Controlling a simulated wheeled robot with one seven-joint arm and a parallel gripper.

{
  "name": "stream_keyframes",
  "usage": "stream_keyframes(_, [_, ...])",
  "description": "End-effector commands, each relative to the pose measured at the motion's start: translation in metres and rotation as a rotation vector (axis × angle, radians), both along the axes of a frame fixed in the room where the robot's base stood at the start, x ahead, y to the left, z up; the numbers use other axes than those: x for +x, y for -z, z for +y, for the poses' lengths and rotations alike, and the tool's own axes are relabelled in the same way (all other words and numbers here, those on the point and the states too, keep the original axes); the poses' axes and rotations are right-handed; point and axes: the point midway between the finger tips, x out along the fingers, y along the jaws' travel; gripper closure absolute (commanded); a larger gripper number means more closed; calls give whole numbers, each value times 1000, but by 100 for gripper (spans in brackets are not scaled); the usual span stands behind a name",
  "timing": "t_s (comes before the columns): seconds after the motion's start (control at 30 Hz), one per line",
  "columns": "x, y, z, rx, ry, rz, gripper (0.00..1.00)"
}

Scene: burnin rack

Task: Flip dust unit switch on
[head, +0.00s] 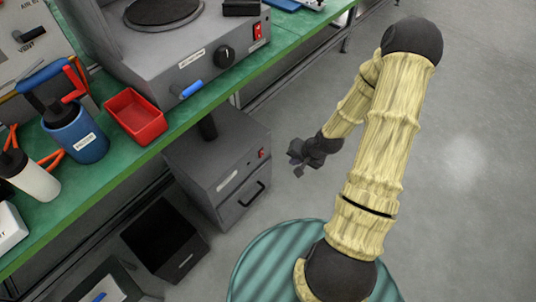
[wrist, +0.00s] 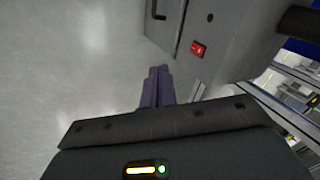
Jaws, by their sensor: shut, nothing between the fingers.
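The dust unit (head: 218,165) is a grey box on the floor beside the bench, with a drawer handle and a label on its front. Its small red switch (head: 261,153) is at the upper right of the front face. The red switch (wrist: 198,48) also shows in the wrist view, on the grey face of the dust unit (wrist: 228,30); its on or off position is too small to tell. My gripper (head: 296,160) is shut and empty, in the air to the right of the switch and apart from it. In the wrist view the closed fingers (wrist: 156,86) are left of and below the switch.
The green bench (head: 190,118) overhangs the unit's back. On it are a grey hot-plate device (head: 185,55) with its own red switch (head: 258,31), a red tray (head: 136,117) and a blue cup (head: 78,137). A black open bin (head: 165,240) stands left of the unit. The floor to the right is clear.

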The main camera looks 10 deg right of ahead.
Motion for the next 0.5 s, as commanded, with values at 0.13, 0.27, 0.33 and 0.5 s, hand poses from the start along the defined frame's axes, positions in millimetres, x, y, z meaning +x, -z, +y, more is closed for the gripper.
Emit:
stream_keyframes(0.13, [7, 21, 1, 159, 143, -44, 100])
stream_keyframes(0.27, [15, 32, 3, 274, 250, -91, 100])
stream_keyframes(0.33, [18, 34, 3, 313, 287, -110, 100])
stream_keyframes(0.5, [21, 36, 3, 343, 317, -127, 100])
